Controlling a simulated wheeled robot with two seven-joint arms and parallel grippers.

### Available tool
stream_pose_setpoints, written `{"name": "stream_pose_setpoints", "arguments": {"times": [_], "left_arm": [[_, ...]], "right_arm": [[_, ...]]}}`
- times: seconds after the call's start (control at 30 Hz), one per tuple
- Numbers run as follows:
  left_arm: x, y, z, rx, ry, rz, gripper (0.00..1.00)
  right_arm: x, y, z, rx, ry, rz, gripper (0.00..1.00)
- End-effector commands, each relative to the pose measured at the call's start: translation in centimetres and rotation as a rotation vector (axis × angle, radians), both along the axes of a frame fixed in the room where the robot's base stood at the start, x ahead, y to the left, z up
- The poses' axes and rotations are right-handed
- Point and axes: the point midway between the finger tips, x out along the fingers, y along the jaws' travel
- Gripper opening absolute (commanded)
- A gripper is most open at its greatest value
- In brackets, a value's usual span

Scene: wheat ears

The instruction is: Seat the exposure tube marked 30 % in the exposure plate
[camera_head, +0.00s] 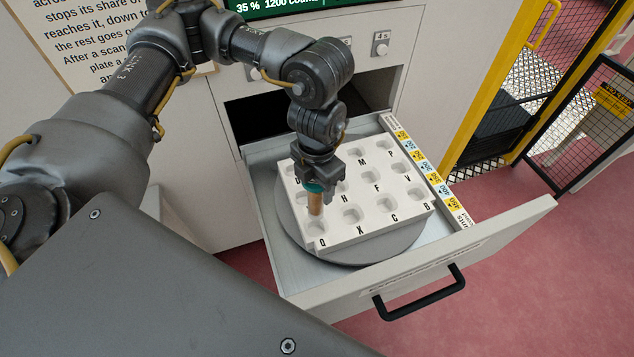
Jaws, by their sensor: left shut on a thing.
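My left gripper (316,185) points down over the left part of the white exposure plate (362,238). It is shut on a tube (315,203) with a teal top and a tan body. The tube is upright, over the plate's left column near the letter Q; I cannot tell whether its lower end is inside a well or just above it. No marking on the tube can be read. The plate has rows of wells with letters such as Q, X, C, B, H, F, M and P, and the other wells in sight look empty. My right gripper is not in view.
The plate sits on a round grey disc (292,232) in an open drawer (500,245) with a black handle (420,293). Coloured labels (425,166) run along the drawer's right wall. A yellow post (497,75) and mesh fence (590,120) stand at right.

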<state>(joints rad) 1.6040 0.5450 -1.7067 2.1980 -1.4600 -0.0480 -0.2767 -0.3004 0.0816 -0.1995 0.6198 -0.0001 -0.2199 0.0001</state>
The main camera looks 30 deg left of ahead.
Motion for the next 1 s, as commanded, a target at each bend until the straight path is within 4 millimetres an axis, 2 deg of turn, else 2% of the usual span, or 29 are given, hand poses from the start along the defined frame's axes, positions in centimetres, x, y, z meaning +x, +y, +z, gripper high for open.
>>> {"name": "stream_pose_setpoints", "arguments": {"times": [0.5, 1.0], "left_arm": [[0.0, 0.0, -4.8, 0.0, 0.0, -0.001, 0.26], [0.0, 0.0, -5.2, 0.0, 0.0, -0.001, 0.26]], "right_arm": [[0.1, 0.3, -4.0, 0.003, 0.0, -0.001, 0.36], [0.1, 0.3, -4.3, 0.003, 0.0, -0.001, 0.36]]}}
